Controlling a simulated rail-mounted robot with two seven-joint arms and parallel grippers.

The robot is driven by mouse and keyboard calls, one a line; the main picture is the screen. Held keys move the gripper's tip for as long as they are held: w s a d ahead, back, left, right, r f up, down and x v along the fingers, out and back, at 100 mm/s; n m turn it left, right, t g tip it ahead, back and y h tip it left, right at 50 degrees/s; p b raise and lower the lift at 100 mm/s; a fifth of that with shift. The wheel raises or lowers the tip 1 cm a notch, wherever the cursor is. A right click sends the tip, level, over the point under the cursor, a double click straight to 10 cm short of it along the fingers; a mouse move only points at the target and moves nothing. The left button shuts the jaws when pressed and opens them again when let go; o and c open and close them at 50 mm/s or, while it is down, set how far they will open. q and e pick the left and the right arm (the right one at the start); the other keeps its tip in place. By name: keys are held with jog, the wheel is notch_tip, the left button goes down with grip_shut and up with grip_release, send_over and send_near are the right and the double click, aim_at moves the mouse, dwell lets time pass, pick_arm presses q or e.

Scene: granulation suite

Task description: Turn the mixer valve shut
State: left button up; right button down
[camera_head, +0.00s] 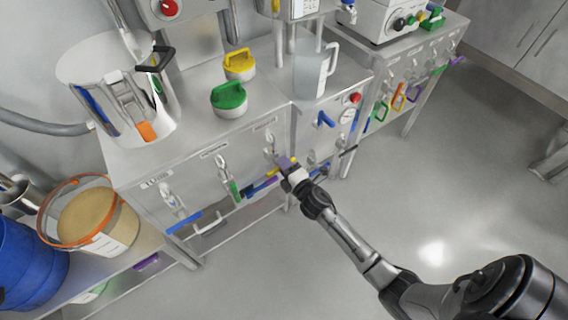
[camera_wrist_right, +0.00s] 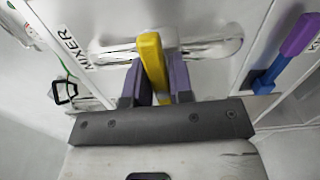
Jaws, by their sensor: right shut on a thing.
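The mixer valve has a yellow lever (camera_wrist_right: 153,60) on a silver body (camera_wrist_right: 210,48), beside a "MIXER" label (camera_wrist_right: 72,48) in the right wrist view. My right gripper (camera_wrist_right: 157,84) has its two purple-grey fingers on either side of the yellow lever and is shut on it. In the head view my right gripper (camera_head: 288,164) is at the front panel of the steel bench, at the right end of its row of valves, and covers part of the lever there. My left gripper is not in view.
Other valves with green (camera_head: 234,190) and blue (camera_head: 183,222) levers sit left along the panel. A purple-and-blue handle (camera_wrist_right: 286,54) is close on the right in the wrist view. A steel pot (camera_head: 108,95) and green weight (camera_head: 229,99) stand on the bench. Floor in front is clear.

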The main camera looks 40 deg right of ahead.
jog(key=shift+m, duration=0.3)
dwell(0.4)
jog(key=c, duration=1.1)
grip_release()
jog(key=s+p, duration=0.1)
jog(key=s, duration=0.3)
jog(key=s+a+p, duration=0.1)
jog(key=s, duration=0.4)
jog(key=s+p, duration=0.1)
jog(key=s, duration=0.3)
jog(key=shift+s+a+p, duration=0.35)
jog(key=shift+p, duration=0.05)
